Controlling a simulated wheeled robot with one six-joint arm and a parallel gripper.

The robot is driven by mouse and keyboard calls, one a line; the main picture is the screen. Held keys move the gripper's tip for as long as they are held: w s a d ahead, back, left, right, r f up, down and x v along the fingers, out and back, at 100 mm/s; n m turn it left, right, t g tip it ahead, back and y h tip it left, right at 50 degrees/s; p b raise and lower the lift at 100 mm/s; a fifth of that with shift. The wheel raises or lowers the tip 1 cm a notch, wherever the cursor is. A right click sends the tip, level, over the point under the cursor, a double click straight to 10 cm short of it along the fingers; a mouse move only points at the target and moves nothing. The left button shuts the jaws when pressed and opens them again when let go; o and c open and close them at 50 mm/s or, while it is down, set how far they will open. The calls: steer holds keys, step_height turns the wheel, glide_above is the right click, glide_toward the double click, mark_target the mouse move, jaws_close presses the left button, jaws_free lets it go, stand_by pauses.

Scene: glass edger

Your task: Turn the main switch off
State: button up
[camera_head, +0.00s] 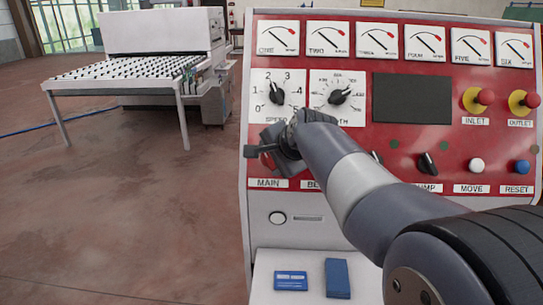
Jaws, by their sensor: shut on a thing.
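The control panel (412,160) is red with a pale frame and fills the right half of the view. The main switch (266,161) sits above the MAIN label (268,183) at the panel's lower left. Only a bit of red shows there; its handle and pointing direction are hidden behind my gripper. My gripper (264,149) is at the main switch and shut on it. My arm reaches in from the lower right and covers part of the lower switch row.
Above my gripper are the speed knob (277,93) and another dial (340,94). To the right are a black PUMP switch (428,163), the white MOVE button (477,165), the blue RESET button (521,167) and red INLET (486,97) and OUTLET (532,100) buttons.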

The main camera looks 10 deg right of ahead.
steer(key=o, duration=1)
steer(key=b+v, duration=0.1)
steer(key=v, duration=0.9)
steer(key=shift+s+r+b, duration=0.25)
steer(key=shift+s+b, duration=0.1)
steer(key=shift+b, duration=0.05)
steer(key=p+x, duration=0.1)
steer(key=x, duration=0.9)
steer(key=shift+w+f+p, duration=0.25)
steer(key=shift+w+p, duration=0.1)
